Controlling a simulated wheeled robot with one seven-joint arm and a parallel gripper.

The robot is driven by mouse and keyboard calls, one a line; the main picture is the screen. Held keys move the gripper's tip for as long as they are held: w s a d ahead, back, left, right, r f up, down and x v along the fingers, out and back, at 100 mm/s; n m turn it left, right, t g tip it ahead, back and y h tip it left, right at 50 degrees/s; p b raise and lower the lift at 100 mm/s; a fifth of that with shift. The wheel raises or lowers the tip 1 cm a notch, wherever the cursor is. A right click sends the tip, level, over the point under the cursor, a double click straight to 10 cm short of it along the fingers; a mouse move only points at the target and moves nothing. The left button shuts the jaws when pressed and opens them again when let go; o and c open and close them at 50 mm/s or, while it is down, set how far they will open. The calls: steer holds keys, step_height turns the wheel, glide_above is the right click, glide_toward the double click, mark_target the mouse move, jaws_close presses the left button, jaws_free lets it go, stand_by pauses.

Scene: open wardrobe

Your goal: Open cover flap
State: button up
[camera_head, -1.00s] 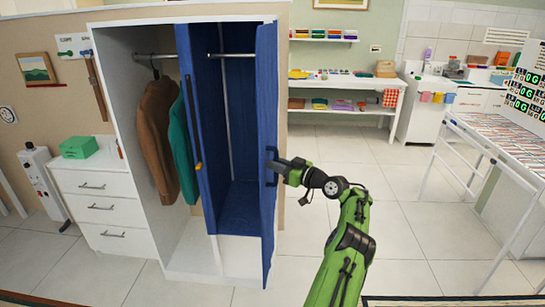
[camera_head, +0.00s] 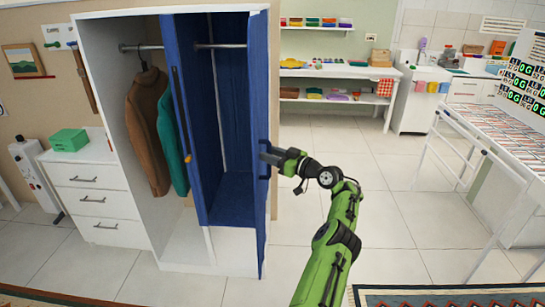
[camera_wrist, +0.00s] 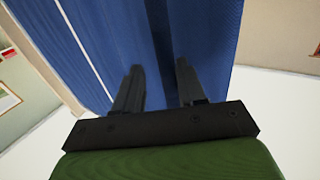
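The blue garment cover (camera_head: 232,200) hangs inside the open wardrobe. Its cover flap (camera_head: 258,90) stands swung outward at the right, seen nearly edge-on.
A brown coat (camera_head: 148,125) and a teal garment (camera_head: 172,140) hang left of the cover. White drawers (camera_head: 88,200) stand at the left. A white table (camera_head: 470,140) stands at the right. The tiled floor between is clear.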

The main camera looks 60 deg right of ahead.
steer(key=shift+s+f, duration=0.1)
steer(key=shift+f, duration=0.1)
steer(key=s+a, duration=0.2)
steer(key=s, duration=1.3)
steer(key=shift+s+a, duration=0.25)
steer(key=shift+a, duration=0.05)
